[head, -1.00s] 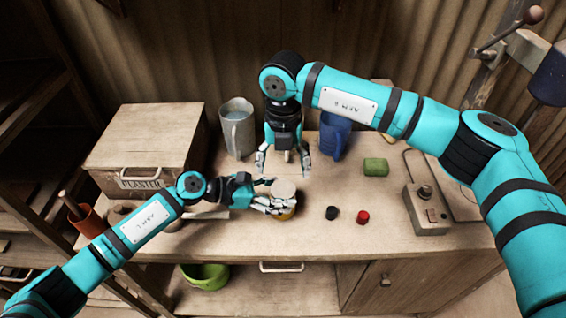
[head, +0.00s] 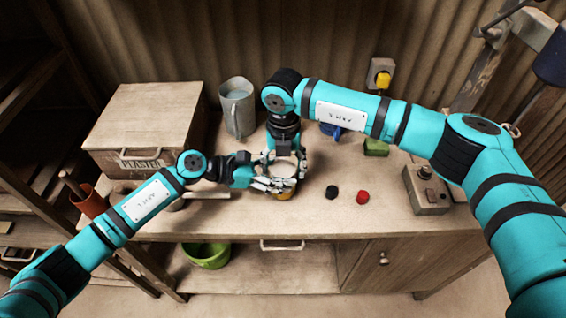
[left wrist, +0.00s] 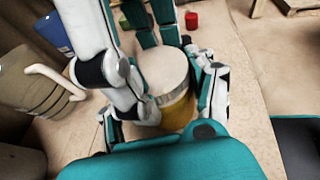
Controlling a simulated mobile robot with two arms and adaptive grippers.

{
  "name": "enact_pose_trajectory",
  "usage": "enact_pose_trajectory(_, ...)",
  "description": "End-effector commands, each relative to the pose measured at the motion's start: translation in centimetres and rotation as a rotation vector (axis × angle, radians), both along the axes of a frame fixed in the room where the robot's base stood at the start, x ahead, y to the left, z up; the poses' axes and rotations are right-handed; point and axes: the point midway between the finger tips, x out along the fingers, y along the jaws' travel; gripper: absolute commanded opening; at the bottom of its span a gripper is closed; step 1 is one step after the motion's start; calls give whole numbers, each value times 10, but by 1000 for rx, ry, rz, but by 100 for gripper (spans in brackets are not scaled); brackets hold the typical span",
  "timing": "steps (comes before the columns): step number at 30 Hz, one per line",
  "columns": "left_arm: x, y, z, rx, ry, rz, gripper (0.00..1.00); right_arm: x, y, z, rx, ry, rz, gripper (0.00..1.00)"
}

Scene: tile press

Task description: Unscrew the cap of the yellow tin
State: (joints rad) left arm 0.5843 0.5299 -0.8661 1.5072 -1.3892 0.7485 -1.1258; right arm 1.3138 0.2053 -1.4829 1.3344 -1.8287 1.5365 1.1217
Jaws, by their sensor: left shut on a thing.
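The yellow tin (left wrist: 178,112) stands upright on the bench, with a wide, pale round cap (left wrist: 163,68) on top. In the head view its yellow side (head: 284,195) shows low between the fingers. My left gripper (head: 278,184) is shut around the tin's body from the left. My right gripper (head: 285,163) points down over the tin from above, its fingers spread on either side of the cap. Whether these fingers touch the cap is hidden. The cap sits on the tin.
A black cap (head: 331,192) and a red cap (head: 362,197) lie right of the tin. A grey jug (head: 238,108), a plaster box (head: 147,125), a blue container (head: 331,130), a green block (head: 376,147) and a switch box (head: 426,190) stand around. The front right of the bench is clear.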

Motion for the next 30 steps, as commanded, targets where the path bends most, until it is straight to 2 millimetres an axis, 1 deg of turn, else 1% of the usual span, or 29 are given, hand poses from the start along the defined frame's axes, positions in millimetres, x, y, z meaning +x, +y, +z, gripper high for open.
enact_pose_trajectory(1,0,0,-1,1,0,0,0,0,0,0,0,0,0,59)
enact_pose_trajectory(9,0,0,-1,1,0,0,0,0,0,0,0,0,0,23)
enact_pose_trajectory(11,0,0,-1,1,0,0,0,0,0,0,0,0,0,17)
enact_pose_trajectory(14,0,0,-1,1,0,0,0,0,0,1,-1,-1,36,17)
enact_pose_trajectory(17,0,0,-1,1,0,0,0,1,-1,1,-4,-2,183,17)
enact_pose_trajectory(21,0,0,-1,1,1,-1,0,0,-1,1,-5,-2,434,17)
enact_pose_trajectory(24,0,0,-1,1,0,-1,0,0,-1,1,-6,-3,548,17)
enact_pose_trajectory(27,0,0,-1,1,0,-1,0,0,-1,1,-6,-3,589,17)
enact_pose_trajectory(30,0,0,-1,2,0,-1,0,0,-1,1,-6,-3,590,17)
